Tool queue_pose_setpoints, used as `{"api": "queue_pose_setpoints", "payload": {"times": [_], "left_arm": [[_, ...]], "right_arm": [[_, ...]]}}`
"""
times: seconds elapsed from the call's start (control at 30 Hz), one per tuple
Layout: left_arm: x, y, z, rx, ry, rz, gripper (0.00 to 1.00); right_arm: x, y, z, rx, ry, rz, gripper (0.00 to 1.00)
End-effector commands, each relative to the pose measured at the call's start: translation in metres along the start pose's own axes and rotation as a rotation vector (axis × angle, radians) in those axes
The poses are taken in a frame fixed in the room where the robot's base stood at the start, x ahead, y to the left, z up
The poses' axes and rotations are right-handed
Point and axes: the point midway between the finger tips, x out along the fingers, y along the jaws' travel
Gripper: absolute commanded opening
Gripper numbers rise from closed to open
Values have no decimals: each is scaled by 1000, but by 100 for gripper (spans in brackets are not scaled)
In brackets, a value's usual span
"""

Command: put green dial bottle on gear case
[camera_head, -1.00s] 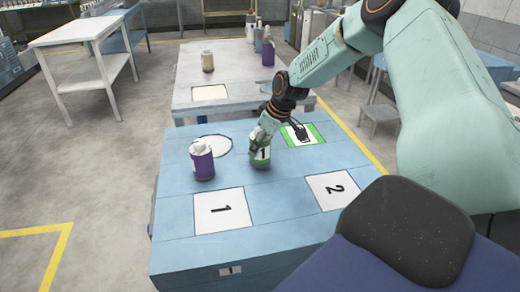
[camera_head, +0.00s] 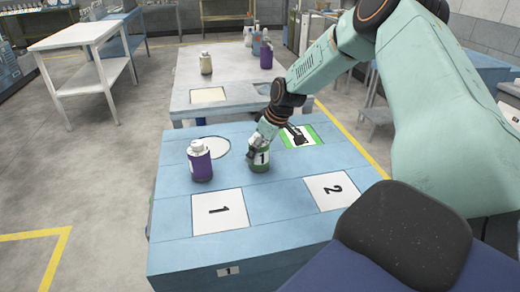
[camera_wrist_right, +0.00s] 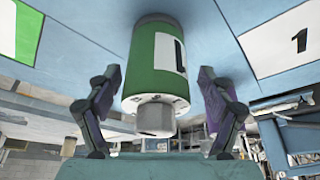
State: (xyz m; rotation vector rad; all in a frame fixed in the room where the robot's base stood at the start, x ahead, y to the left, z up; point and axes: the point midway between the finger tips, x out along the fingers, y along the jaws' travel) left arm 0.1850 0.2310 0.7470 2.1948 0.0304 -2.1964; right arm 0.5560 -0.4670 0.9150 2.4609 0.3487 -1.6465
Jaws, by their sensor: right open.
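A green bottle (camera_head: 260,160) with a white label marked 1 stands on the near blue work surface (camera_head: 278,205). My right gripper (camera_head: 262,138) is over its top, with the fingers around its upper part. In the right wrist view the green bottle (camera_wrist_right: 155,65) appears upside down between the two fingers of my right gripper (camera_wrist_right: 160,115), with a gap on each side. The gripper is open. Its grey cap points toward the palm. I cannot tell which thing is the gear case. My left gripper is not in view.
A purple bottle (camera_head: 199,162) stands left of the green one. White panels marked 1 (camera_head: 220,210) and 2 (camera_head: 334,189), a white disc (camera_head: 214,147) and a green-bordered panel (camera_head: 316,141) are bare. A cream bottle (camera_head: 206,62) stands on the far table (camera_head: 215,82).

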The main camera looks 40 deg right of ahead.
Motion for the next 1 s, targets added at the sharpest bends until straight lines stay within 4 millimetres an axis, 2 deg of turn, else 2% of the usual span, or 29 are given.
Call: {"api": "queue_pose_setpoints", "payload": {"times": [0.23,0.7,0.9,1.0], "left_arm": [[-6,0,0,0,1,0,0],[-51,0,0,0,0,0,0],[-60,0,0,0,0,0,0],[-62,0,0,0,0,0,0]], "right_arm": [[-8,0,-3,1,1,-1,80],[-93,0,-4,2,5,-3,80],[-117,0,-3,2,3,-3,80],[-122,0,-2,0,2,-2,80]]}}
